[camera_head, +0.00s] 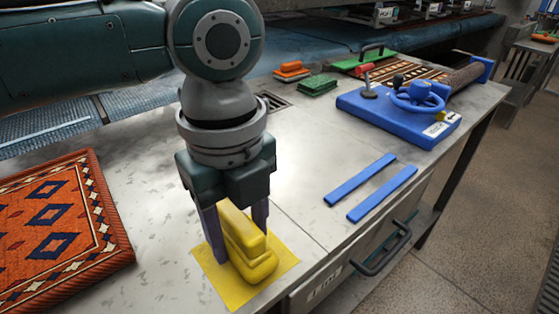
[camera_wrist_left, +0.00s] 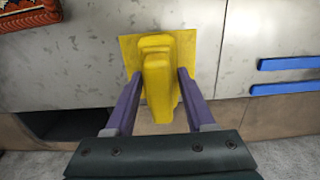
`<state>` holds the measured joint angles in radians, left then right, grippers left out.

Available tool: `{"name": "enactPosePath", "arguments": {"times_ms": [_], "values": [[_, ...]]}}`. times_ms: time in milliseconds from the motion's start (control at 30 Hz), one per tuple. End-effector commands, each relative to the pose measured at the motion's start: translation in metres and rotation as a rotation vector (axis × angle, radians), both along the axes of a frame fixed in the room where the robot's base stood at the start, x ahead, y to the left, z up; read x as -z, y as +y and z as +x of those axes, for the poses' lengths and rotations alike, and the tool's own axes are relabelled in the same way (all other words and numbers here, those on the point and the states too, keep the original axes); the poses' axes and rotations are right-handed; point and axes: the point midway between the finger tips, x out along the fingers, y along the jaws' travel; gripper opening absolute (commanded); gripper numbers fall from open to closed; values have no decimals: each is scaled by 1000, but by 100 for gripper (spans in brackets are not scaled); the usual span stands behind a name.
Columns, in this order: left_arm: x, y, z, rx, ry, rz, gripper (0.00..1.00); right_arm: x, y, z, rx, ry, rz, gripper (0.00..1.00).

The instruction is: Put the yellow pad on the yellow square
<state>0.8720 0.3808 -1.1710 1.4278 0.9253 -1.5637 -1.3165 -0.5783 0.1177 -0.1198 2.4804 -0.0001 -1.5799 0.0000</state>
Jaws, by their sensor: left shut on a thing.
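The yellow pad (camera_head: 246,244) is a block with a raised grip, held between the two fingers of my left gripper (camera_head: 238,238). The pad is over the yellow square (camera_head: 283,262), a flat patch near the front edge of the metal table. I cannot tell whether the pad touches the square. In the left wrist view the pad (camera_wrist_left: 159,80) stands between the purple fingers of my left gripper (camera_wrist_left: 157,90), and the yellow square (camera_wrist_left: 188,52) shows around its far part. My right gripper is not in view.
A patterned orange rug (camera_head: 60,225) lies at left. Two blue strips (camera_head: 361,180) lie right of the square. A blue device with a wheel (camera_head: 395,112), an orange brush (camera_head: 291,70) and a green pad (camera_head: 317,84) are farther back. The tabletop between is clear.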

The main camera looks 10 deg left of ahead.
Motion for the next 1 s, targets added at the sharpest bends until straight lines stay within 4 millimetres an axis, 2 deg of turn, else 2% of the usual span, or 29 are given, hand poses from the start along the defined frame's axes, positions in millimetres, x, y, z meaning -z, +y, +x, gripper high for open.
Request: {"name": "enactPosePath", "arguments": {"times_ms": [33,100,467,500,767,1000], "values": [[8,0,0,0,1,1,2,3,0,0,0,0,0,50],[12,0,0,2,-1,1,2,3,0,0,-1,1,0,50],[15,0,0,1,-1,0,2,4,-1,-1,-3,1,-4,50],[15,0,0,1,-1,0,56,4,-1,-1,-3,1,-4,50],[15,0,0,1,-1,0,84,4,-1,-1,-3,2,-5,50],[13,0,0,1,-1,0,84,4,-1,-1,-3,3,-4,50]]}}
